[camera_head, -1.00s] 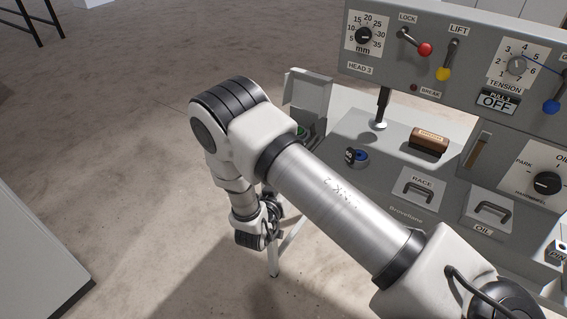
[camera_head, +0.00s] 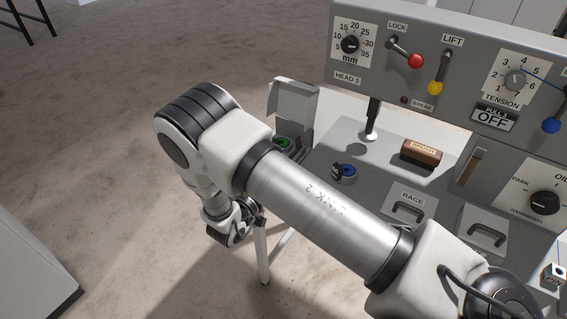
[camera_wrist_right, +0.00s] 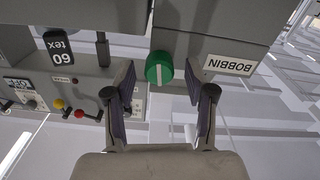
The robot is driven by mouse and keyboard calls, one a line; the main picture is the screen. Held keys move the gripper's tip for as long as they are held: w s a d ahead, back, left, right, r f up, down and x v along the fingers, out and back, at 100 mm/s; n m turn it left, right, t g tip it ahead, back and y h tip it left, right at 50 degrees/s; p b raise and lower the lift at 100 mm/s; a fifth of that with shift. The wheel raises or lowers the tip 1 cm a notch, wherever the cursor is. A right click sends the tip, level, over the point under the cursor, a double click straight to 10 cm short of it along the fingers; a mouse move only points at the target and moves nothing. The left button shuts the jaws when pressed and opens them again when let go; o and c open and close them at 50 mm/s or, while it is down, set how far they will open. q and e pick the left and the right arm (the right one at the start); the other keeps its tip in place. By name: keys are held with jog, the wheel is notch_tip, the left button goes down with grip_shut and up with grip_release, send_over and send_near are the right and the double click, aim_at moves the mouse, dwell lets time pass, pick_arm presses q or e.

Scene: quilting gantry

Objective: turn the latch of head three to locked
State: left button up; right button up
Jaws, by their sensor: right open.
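The head three panel (camera_head: 430,60) stands at the upper right in the head view. Its LOCK lever has a red knob (camera_head: 416,61) and tilts down to the right. A green round part (camera_head: 283,142) shows in the open grey box left of the panel. In the right wrist view, a green knob (camera_wrist_right: 159,68) with a pale stripe sits beside the BOBBIN label (camera_wrist_right: 229,65). My right gripper (camera_wrist_right: 160,82) is open, its fingers either side of that knob; contact cannot be told. In the head view my own arm mostly hides this gripper. My left gripper is out of view.
A yellow-knobbed LIFT lever (camera_head: 436,87) stands beside the LOCK lever. A brown brush (camera_head: 421,154) and a small blue-and-black item (camera_head: 344,171) lie on the grey bed near the RACE handle (camera_head: 408,211). A dark 60 tex piece (camera_wrist_right: 59,46) is left of the green knob.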

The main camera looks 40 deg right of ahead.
jog(key=shift+s+a+r, duration=0.1)
jog(key=shift+a, duration=0.1)
jog(key=shift+c, duration=0.4)
jog(key=shift+a, duration=0.1)
grip_shut()
jog(key=shift+n, duration=0.4)
jog(key=shift+w+n, duration=0.15)
jog(key=shift+n, duration=3.6)
jog(key=shift+w+n, duration=0.1)
jog(key=shift+n, duration=3.65)
